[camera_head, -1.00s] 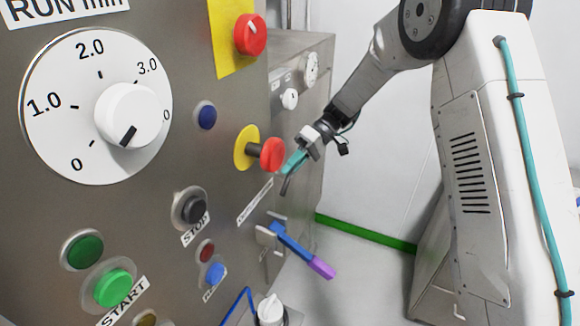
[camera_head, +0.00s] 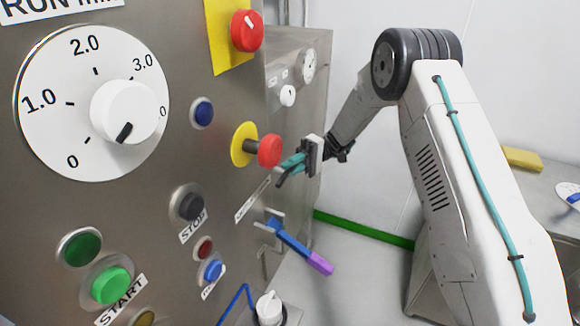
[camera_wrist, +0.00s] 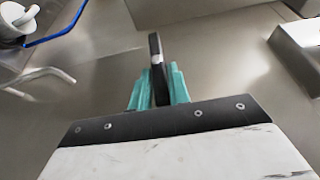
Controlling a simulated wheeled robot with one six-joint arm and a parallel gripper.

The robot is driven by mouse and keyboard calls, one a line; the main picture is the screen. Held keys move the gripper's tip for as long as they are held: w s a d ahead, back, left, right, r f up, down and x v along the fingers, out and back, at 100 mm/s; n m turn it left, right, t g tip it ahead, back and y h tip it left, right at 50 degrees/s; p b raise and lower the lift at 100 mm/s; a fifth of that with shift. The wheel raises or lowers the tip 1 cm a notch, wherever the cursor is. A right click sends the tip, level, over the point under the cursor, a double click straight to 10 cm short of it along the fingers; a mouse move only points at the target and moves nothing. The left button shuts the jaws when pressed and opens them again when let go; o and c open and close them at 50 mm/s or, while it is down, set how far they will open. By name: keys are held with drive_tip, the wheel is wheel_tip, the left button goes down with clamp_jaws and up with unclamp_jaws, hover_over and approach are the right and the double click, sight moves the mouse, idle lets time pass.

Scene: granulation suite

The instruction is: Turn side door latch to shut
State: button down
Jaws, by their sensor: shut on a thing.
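My gripper (camera_head: 290,168) is beside the steel panel, just right of and below the red mushroom button. Its teal fingers are shut on a slim dark grey lever (camera_head: 279,179), which appears to be the side door latch. In the wrist view the lever (camera_wrist: 155,48) stands between the teal fingers (camera_wrist: 158,88), dark with a pale band.
The red mushroom button (camera_head: 270,151) sticks out close to the fingers. Below, a blue handle with a purple end (camera_head: 318,263) juts out from a metal bracket (camera_head: 270,226). A white knob (camera_head: 268,308) and blue cable (camera_head: 236,300) are lower.

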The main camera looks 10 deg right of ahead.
drive_tip(key=shift+w, duration=0.1)
idle(0.4)
drive_tip(key=c, duration=1.3)
unclamp_jaws()
